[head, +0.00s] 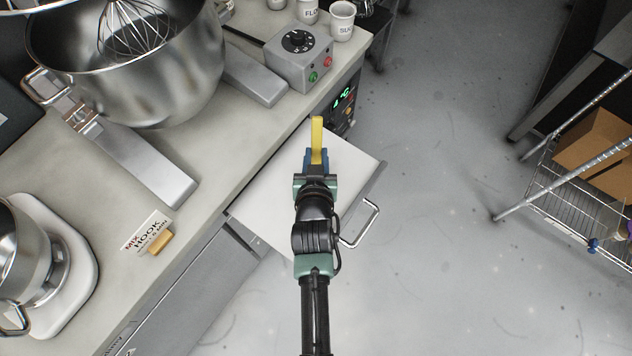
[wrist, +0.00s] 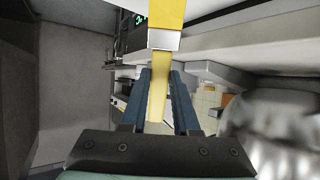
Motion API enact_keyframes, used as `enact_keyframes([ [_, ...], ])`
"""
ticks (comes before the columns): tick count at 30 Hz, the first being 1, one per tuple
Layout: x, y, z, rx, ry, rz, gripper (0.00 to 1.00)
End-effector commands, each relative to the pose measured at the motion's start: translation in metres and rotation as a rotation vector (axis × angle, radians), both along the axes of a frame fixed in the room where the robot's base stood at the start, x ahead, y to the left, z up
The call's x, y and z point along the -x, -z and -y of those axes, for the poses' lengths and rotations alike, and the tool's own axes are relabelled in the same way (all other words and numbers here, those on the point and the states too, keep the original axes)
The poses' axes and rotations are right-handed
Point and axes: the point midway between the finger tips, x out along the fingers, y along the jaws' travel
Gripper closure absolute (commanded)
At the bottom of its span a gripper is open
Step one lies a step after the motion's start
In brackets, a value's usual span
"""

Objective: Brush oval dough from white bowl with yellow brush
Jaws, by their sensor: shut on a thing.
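My gripper (head: 316,158) has blue fingers and is shut on the yellow brush (head: 317,132). The brush sticks out past the fingertips, over the open drawer. In the wrist view the brush (wrist: 157,98) sits between the two fingers of my gripper (wrist: 159,78), with a pale metal band and a wider yellow part beyond them. No oval dough or white bowl can be made out in either view.
An open white drawer (head: 275,187) with a metal handle (head: 360,226) lies under my arm. The counter holds a large steel mixing bowl (head: 150,80), a grey control box (head: 298,58), a label card (head: 146,231) and a mixer (head: 62,265). Open floor lies right, before a wire rack (head: 560,180).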

Motion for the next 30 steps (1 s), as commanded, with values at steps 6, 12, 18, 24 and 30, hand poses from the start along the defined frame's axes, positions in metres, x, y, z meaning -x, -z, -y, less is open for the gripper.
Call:
enact_keyframes([
  [6,0.0,0.002,0.0,0.0,0.0,-0.001,1.0],
  [12,0.0,0.002,0.0,0.0,0.0,-0.002,1.0],
  [18,0.001,0.001,0.003,-0.001,0.0,-0.004,1.0],
  [24,0.001,0.001,0.01,0.0,0.001,-0.005,1.0],
  [30,0.001,0.001,0.005,0.0,0.0,-0.004,1.0],
])
